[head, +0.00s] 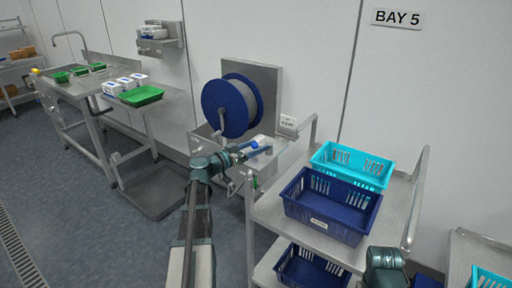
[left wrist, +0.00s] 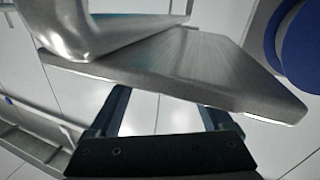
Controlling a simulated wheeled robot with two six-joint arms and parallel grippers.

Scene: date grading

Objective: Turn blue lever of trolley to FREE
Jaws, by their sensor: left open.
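The steel trolley (head: 408,195) stands at the right in the head view, with crates on its shelves. My left gripper (head: 256,149) is open at the trolley's left end, by its upright post and close to the steel shelf under the hose reel. In the left wrist view the two dark fingers of my left gripper (left wrist: 164,104) are apart with nothing held between them. A steel plate (left wrist: 190,68) and a bent steel tube (left wrist: 75,28) lie just beyond them. I cannot make out the blue lever or its FREE mark. My right gripper's jaws are not visible.
A cyan crate (head: 352,160) and a navy crate (head: 310,222) sit on the trolley's top; another navy crate (head: 298,268) is below. The blue hose reel (head: 226,108) is on the wall behind my left gripper. Steel tables with green trays (head: 138,96) stand left. The left floor is clear.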

